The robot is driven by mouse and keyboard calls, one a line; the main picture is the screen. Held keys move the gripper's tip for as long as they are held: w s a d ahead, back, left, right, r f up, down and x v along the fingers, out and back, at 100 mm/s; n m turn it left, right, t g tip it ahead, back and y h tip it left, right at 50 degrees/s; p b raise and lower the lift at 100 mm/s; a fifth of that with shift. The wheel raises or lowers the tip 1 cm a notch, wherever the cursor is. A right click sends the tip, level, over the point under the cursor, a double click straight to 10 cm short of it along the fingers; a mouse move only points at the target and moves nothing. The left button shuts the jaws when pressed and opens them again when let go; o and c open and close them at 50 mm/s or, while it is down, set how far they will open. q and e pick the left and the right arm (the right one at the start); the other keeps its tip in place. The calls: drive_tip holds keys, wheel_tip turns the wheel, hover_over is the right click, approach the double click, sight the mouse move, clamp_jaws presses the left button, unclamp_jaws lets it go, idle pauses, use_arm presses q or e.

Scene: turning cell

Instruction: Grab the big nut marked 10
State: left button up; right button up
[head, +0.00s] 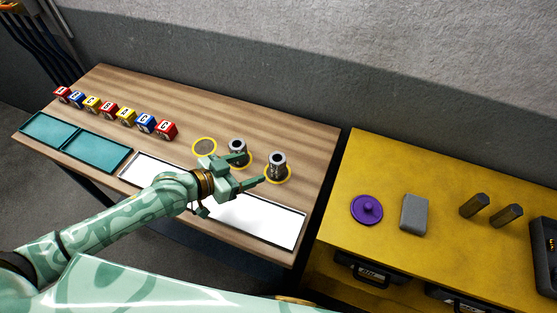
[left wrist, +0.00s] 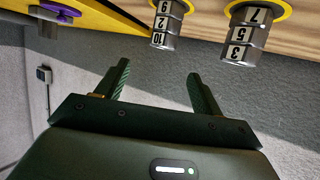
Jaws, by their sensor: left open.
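Two stacks of big steel nuts with number plates stand on yellow rings on the wooden bench. In the left wrist view, the nut marked 10 (left wrist: 158,39) is at the end of its stack away from the yellow ring, past plates 2 and 9. This appears to be the right stack (head: 277,160) in the head view. The other stack (head: 237,146) shows 7, 5 and 3 in the left wrist view (left wrist: 243,38). My left gripper (head: 249,170) is open and empty, in front of the stacks; its fingers (left wrist: 159,72) point towards them. My right gripper is not in view.
An empty yellow ring (head: 204,147) lies left of the stacks. A white tray (head: 262,222) lies along the front edge, teal trays (head: 97,153) and lettered blocks (head: 109,110) further left. A yellow bench (head: 390,255) at right holds a purple lidlike piece (head: 367,209) and a grey block (head: 414,214).

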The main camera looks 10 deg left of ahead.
sight(273, 160)
use_arm(q)
drive_tip(key=x, duration=0.4)
drive_tip(key=shift+w+f, duration=0.1)
drive_tip(key=shift+f, duration=0.05)
drive_tip(key=b+x, duration=0.1)
drive_tip(key=x, duration=0.4)
drive_tip(key=shift+w+f+b, duration=0.2)
drive_tip(key=shift+f+b, duration=0.15)
drive_tip(key=shift+f, duration=0.05)
drive_tip(key=shift+s+r, duration=0.1)
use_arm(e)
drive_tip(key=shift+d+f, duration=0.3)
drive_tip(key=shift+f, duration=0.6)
use_arm(q)
drive_tip(key=c, duration=1.2)
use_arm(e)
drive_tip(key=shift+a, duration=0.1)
